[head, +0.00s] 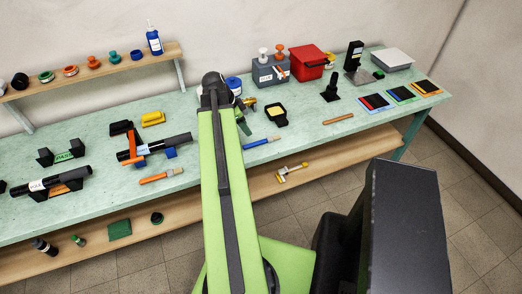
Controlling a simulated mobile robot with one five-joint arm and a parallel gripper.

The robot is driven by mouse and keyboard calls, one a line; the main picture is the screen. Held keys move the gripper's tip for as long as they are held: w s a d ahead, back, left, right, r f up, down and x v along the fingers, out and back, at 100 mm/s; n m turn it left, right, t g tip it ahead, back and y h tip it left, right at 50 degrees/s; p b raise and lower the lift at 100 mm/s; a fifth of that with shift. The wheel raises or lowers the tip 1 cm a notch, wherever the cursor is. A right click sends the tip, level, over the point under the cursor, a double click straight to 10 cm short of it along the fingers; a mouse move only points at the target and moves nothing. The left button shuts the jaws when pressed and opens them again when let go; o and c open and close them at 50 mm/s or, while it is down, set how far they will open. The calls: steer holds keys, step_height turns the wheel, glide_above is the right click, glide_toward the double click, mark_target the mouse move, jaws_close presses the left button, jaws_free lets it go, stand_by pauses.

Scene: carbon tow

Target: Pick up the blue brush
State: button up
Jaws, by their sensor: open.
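The blue brush (261,142) lies on the pale green bench top, near its front edge, just right of my raised green arm. It is small in the head view, and it lies nearly level across the picture, apart from the things around it. My arm rises from the bottom middle to a dark joint above the bench. My gripper cannot be made out; it seems hidden behind the arm.
An orange-handled brush (160,176) lies left of my arm, near dark tubes on stands (155,147). A black tray with yellow (275,115) is behind the blue brush. A brown rod (338,119) lies to the right. A wooden shelf (335,152) runs below the bench.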

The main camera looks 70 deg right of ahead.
steer(key=b, duration=0.4)
glide_above(256, 142)
steer(key=w+a, duration=0.2)
step_height(256, 142, down, 6)
steer(key=shift+d+r, duration=0.1)
steer(key=shift+r, duration=0.25)
steer(key=b+x, duration=0.4)
steer(key=x, duration=0.1)
steer(key=shift+f+b, duration=0.25)
steer(key=shift+b, duration=0.1)
steer(key=shift+r, duration=0.2)
jaws_close()
